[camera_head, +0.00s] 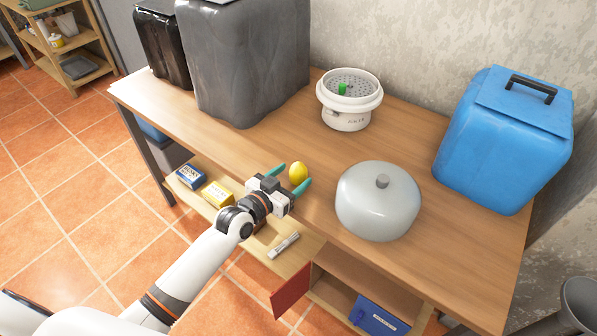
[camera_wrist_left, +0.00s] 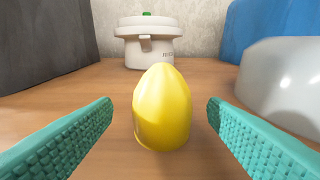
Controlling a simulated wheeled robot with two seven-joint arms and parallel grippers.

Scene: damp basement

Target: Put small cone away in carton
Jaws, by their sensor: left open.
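The small cone is yellow with a rounded tip (camera_head: 298,172) and stands upright on the wooden table near its front edge. It also shows in the middle of the left wrist view (camera_wrist_left: 162,110). My left gripper (camera_head: 290,177) is open, its teal fingers reaching toward the cone. In the left wrist view the fingers (camera_wrist_left: 160,115) lie on either side of the cone, with gaps on both sides. No open carton is clear to me; a small blue box (camera_head: 190,177) and a small yellow box (camera_head: 217,194) lie on the lower shelf. My right gripper is out of view.
A glassy lidded dome (camera_head: 378,203) stands close right of the cone. A white round pot (camera_head: 349,99) is behind it, a grey bulky container (camera_head: 243,65) back left and a blue container (camera_head: 505,140) at right. A red door (camera_head: 291,290) hangs open below.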

